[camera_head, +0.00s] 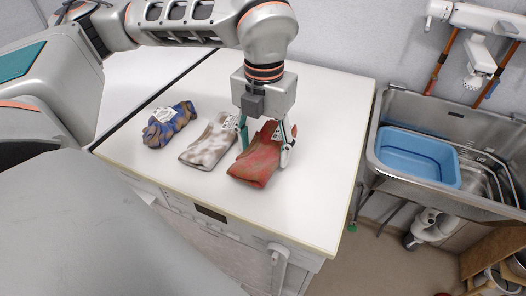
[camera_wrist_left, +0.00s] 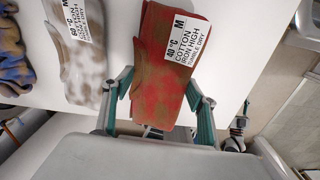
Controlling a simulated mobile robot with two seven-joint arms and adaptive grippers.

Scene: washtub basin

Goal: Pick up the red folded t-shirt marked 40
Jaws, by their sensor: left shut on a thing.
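The red folded t-shirt (camera_head: 255,165) with brown stains lies on the white worktop. Its white tag reads 40 °C, cotton, in the left wrist view, where the shirt (camera_wrist_left: 160,45) fills the upper middle. My left gripper (camera_head: 265,145) points down over the shirt with one finger on each side and is shut on it. In the left wrist view the fingers (camera_wrist_left: 158,105) flank the shirt's near part. The shirt appears to still rest on the worktop. My right gripper is not in view.
A white-and-brown folded shirt (camera_head: 210,144) lies close to the left, and a blue-brown one (camera_head: 168,126) farther left. The worktop (camera_head: 325,130) is clear on the right. A metal sink (camera_head: 385,140) with a blue tub (camera_head: 420,158) stands beyond its right edge.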

